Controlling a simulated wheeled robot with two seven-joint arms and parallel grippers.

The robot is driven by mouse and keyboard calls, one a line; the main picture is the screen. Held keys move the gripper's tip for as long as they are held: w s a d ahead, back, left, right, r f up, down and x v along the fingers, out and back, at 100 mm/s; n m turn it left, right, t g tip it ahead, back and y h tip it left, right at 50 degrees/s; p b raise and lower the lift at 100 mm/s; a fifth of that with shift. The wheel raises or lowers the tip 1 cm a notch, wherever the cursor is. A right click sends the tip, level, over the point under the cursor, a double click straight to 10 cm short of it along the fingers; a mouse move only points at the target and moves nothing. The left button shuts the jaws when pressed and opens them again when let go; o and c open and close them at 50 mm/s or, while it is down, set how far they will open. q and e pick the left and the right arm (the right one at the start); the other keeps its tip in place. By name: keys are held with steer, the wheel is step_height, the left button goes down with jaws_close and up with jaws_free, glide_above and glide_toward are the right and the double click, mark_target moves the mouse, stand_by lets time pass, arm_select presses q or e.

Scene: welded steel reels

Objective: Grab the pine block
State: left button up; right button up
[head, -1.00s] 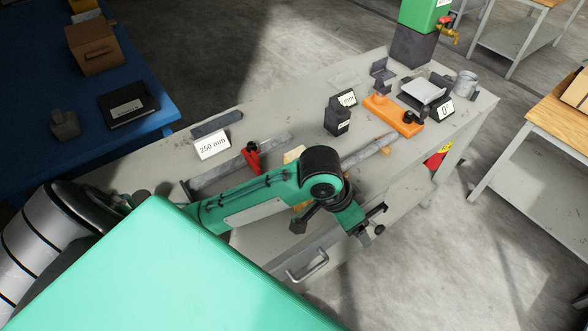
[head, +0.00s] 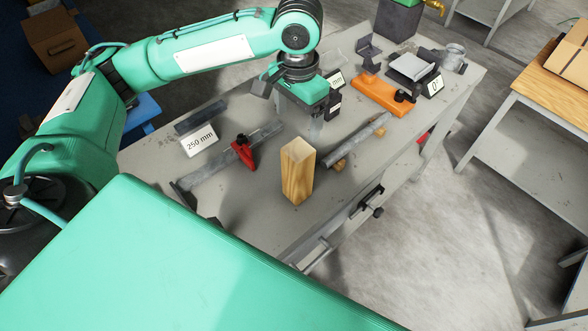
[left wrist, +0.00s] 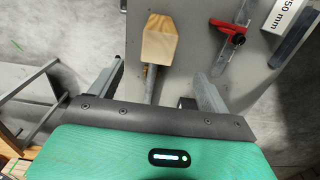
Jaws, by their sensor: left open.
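The pine block (head: 298,172) stands upright on the grey steel bench top (head: 237,210), near its front edge, in full view. In the left wrist view the pine block (left wrist: 158,43) shows end-on, beyond the jaws and between their lines. My left gripper (head: 316,128) hangs pointing down just behind the block in the head view. In the left wrist view the left gripper (left wrist: 158,75) has its two fingers wide apart with nothing held. A gap shows between fingers and block. My right gripper is not in view.
A grey pipe (head: 355,140) rests on wooden pieces right of the block. A red clamp (head: 243,152) on a steel bar lies to its left, near a "250 mm" sign (head: 200,141). An orange fixture (head: 385,95) stands farther back.

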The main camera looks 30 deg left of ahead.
mark_target(298, 149)
arm_select(q)
step_height(298, 149, down, 8)
steer(key=shift+f+p, duration=0.2)
steer(key=shift+p, duration=0.3)
step_height(298, 149, down, 4)
steer(key=shift+d+f+p, duration=0.1)
steer(key=shift+d+p, duration=0.05)
steer(key=shift+p, duration=0.65)
steer(key=shift+f, duration=0.5)
steer(key=c, duration=1.7)
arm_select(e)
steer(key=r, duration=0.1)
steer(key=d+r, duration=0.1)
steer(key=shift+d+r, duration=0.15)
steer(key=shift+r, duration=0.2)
arm_select(q)
steer(key=shift+r, duration=0.1)
